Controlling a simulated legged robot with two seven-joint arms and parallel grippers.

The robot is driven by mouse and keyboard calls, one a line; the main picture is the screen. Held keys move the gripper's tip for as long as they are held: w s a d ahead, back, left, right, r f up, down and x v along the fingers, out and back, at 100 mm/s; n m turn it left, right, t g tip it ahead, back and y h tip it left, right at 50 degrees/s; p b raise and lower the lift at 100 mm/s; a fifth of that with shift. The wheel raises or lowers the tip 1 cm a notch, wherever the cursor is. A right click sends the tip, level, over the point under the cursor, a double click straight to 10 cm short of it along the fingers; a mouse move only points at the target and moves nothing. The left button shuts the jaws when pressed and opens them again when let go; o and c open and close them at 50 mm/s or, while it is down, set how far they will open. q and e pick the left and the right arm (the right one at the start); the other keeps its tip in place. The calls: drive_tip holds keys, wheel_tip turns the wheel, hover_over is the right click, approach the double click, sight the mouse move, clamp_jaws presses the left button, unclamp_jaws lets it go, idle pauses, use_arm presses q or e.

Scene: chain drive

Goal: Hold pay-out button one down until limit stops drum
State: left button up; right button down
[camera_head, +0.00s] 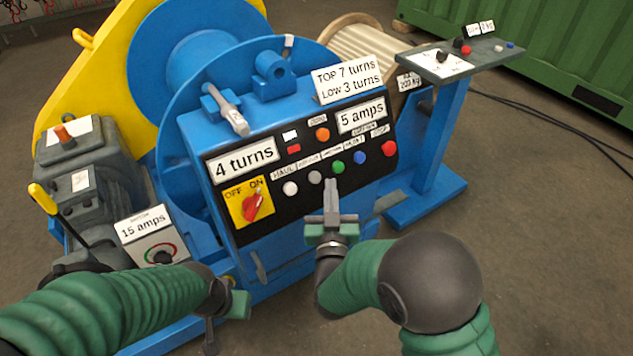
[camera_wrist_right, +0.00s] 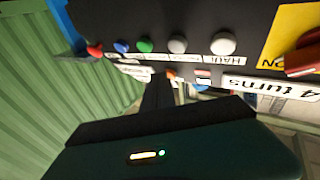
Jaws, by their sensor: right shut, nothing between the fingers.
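The black control panel (camera_head: 270,165) carries a row of buttons: white (camera_head: 290,188) under a HAUL label, grey (camera_head: 315,177), green (camera_head: 337,167), blue (camera_head: 358,158) and red (camera_head: 389,148). The labels past HAUL are too small to read surely. The counter plate (camera_head: 243,160) reads 4 turns. The blue drum (camera_head: 195,60) stands behind. My right gripper (camera_head: 331,188) is shut and empty, its tips in front of the panel near the grey and green buttons; I cannot tell if they touch. In the right wrist view the grey button (camera_wrist_right: 177,44) shows ahead. My left gripper (camera_head: 222,322) hangs low.
A red switch (camera_head: 253,207) sits on a yellow OFF/ON plate. A sign (camera_head: 348,80) reads TOP 7 turns, Low 3 turns; another (camera_head: 361,116) reads 5 amps. A pedestal console (camera_head: 470,55) stands right. The motor (camera_head: 80,180) is left.

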sight(315, 178)
drive_tip(key=shift+w+a+f+b, duration=0.25)
drive_tip(key=shift+w+a+f, duration=0.2)
drive_tip(key=shift+w, duration=0.15)
drive_tip(key=shift+w+a+f+b, duration=0.2)
drive_tip(key=shift+w+a+f, duration=0.1)
drive_tip(key=shift+w+a, duration=0.25)
drive_tip(key=shift+w+d, duration=0.1)
idle(1.1)
drive_tip(key=shift+w+a+f, duration=0.1)
drive_tip(key=shift+w+a, duration=0.1)
drive_tip(key=shift+w, duration=0.05)
drive_tip(key=shift+w+a+f+b, duration=0.25)
drive_tip(key=shift+w+b, duration=0.1)
idle(5.0)
